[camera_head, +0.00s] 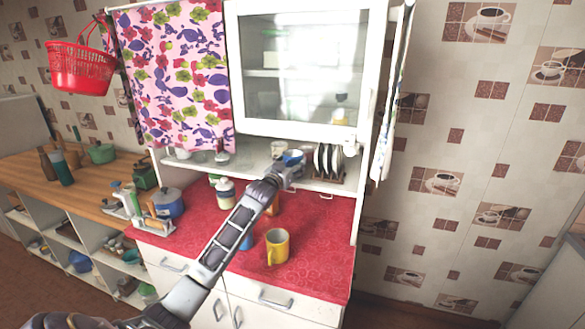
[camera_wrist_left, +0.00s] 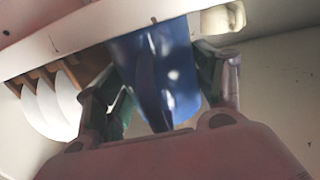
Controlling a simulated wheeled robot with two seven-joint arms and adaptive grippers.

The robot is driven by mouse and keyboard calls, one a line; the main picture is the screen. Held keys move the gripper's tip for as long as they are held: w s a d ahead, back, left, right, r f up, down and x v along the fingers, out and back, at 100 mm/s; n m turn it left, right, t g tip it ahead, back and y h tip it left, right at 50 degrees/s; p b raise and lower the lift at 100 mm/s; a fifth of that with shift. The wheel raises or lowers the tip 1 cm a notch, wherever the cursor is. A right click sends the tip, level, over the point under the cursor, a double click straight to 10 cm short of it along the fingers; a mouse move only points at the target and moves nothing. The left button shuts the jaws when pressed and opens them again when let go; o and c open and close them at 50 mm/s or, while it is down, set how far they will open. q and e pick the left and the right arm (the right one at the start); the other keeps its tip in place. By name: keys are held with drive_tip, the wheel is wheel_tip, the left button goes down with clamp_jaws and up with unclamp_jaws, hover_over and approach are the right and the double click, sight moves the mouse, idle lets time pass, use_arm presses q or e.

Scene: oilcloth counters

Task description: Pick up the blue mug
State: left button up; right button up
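The blue mug (camera_head: 293,157) stands in the cupboard's open niche, partly hidden by my left gripper (camera_head: 284,172). In the left wrist view the blue mug (camera_wrist_left: 155,70) fills the space between the two fingers of my left gripper (camera_wrist_left: 165,88). One finger is on each side of it, very close to its walls. I cannot tell whether both fingers press on it. My right gripper is in neither view.
White plates (camera_head: 328,160) stand in a rack just right of the mug. A glass (camera_head: 278,148) is close on its left. A yellow mug (camera_head: 277,246) and a lidded jar (camera_head: 225,194) stand on the red counter (camera_head: 315,250) below. The glass-fronted cabinet (camera_head: 300,75) hangs above.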

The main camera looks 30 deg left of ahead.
use_arm(q)
drive_tip(key=c, duration=0.6)
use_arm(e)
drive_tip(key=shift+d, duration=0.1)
use_arm(q)
drive_tip(key=shift+r, duration=0.15)
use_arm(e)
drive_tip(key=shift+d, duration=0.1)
use_arm(q)
drive_tip(key=shift+r, duration=0.2)
drive_tip(key=shift+r+b, duration=0.4)
drive_tip(key=shift+r, duration=1.05)
drive_tip(key=s+d+b, duration=0.3)
drive_tip(key=s, duration=1.4)
drive_tip(key=shift+s, duration=0.4)
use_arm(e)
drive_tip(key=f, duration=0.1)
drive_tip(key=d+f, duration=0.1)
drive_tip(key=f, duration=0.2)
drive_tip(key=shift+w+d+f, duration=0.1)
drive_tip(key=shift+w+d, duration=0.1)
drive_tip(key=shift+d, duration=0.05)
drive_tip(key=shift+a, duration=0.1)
